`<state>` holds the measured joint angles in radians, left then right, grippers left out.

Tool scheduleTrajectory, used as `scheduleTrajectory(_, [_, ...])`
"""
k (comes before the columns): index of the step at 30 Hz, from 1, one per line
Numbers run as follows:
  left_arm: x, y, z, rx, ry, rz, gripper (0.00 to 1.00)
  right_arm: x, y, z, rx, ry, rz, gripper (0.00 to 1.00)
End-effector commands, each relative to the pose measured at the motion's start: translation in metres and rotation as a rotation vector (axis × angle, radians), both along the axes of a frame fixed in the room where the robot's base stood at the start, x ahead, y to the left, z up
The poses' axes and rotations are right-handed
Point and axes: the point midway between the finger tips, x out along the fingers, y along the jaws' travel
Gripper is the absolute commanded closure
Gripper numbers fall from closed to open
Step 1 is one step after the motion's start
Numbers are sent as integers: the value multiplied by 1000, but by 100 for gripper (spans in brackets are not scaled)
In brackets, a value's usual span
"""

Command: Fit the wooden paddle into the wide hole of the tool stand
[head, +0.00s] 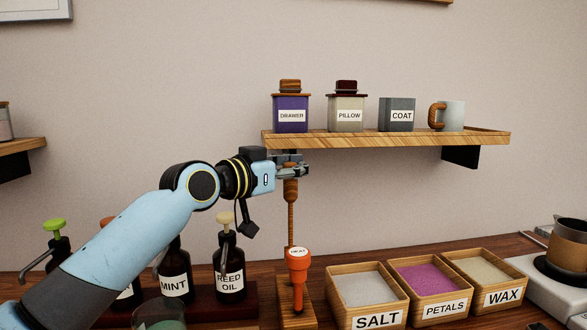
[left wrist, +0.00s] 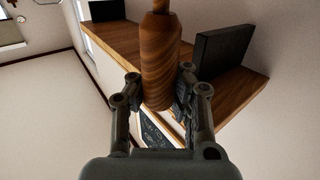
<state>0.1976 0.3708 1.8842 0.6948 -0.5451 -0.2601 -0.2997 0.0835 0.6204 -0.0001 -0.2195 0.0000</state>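The wooden paddle (head: 291,214) hangs upright, its thick handle at the top and its thin shaft running down. My left gripper (head: 291,169) is closed around the top of the handle, below the shelf edge. In the left wrist view the turned handle (left wrist: 160,62) sits between the fingers (left wrist: 157,92). The tool stand (head: 284,302) is a wooden block on the counter below the paddle. An orange tool (head: 298,262) with a white label on top stands at it and hides the paddle's lower end. I cannot see the wide hole. My right gripper is out of view.
A wooden shelf (head: 390,139) with jars and a mug is just above and right of the gripper. Dark pump bottles, including REED OIL (head: 230,267), stand left of the stand. The SALT box (head: 367,291) and other boxes stand to its right.

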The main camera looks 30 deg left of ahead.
Motion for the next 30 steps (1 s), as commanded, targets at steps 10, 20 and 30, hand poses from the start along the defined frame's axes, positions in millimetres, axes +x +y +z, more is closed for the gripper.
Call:
scheduleTrajectory(10, [0,0,-10,0,1,-11,100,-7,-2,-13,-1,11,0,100])
scheduleTrajectory(20, [0,0,-40,0,1,-11,100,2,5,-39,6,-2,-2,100])
scheduleTrajectory(30, [0,0,-42,1,0,-11,100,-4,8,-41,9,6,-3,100])
